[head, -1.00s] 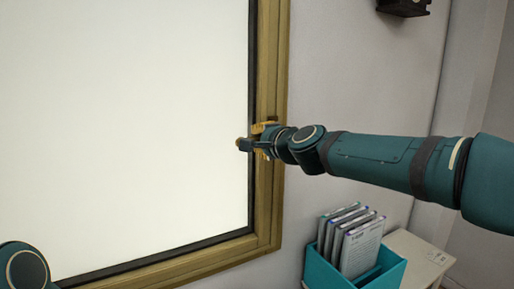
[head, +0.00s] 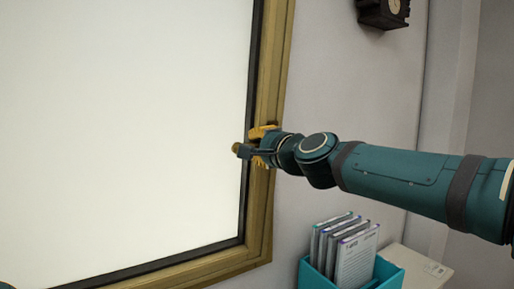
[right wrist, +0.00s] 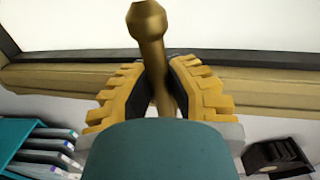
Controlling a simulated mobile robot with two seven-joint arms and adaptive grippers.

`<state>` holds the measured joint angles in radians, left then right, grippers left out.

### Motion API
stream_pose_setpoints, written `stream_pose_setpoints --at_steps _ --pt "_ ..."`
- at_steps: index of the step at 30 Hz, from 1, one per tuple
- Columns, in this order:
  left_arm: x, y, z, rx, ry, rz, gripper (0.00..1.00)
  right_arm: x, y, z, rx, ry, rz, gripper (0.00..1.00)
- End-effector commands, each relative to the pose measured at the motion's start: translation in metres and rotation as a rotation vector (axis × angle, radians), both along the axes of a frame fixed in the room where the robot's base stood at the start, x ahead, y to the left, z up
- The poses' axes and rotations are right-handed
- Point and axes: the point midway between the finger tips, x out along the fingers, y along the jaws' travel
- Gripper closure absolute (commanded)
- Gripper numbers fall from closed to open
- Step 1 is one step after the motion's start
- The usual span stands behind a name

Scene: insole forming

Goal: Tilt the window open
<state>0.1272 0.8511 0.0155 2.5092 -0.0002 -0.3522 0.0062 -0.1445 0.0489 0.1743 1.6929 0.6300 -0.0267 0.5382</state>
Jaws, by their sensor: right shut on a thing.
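The window (head: 130,120) is a large bright pane with a dark inner edge and a wooden frame (head: 268,100). It fills the left of the head view. Its brass handle (right wrist: 149,30) stands between my fingers in the right wrist view, with its rounded end beyond the fingertips. The handle's end also shows in the head view (head: 237,148). My right gripper (head: 257,151) is shut on the handle at the frame's right side. The handle's base is hidden by the gripper. I see no clear gap between pane and frame. My left gripper is out of view.
A teal holder (head: 313,276) with several upright booklets (head: 352,256) stands below my right arm, beside a pale surface (head: 424,266).

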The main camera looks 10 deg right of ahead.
Motion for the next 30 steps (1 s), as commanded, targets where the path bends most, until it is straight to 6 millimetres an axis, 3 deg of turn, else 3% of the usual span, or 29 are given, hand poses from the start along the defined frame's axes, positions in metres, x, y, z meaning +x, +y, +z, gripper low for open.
stream_pose_setpoints --at_steps 2,3,5,6,19,30 --pt "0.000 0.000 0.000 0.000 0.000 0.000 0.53 0.000 0.000 -0.001 0.000 0.002 0.001 1.00" --pt "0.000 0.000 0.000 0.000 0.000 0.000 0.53 0.000 0.000 -0.001 0.000 0.002 0.001 0.79" --pt "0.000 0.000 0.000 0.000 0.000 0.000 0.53 0.000 0.000 -0.001 0.000 0.002 0.001 0.58" --pt "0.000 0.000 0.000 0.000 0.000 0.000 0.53 0.000 0.000 -0.001 0.000 0.002 0.001 0.52" --pt "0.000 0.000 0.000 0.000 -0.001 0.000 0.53 -0.005 -0.002 0.000 -0.001 0.001 0.000 0.52" --pt "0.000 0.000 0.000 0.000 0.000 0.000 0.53 -0.043 -0.013 0.003 -0.002 -0.001 0.003 0.52"
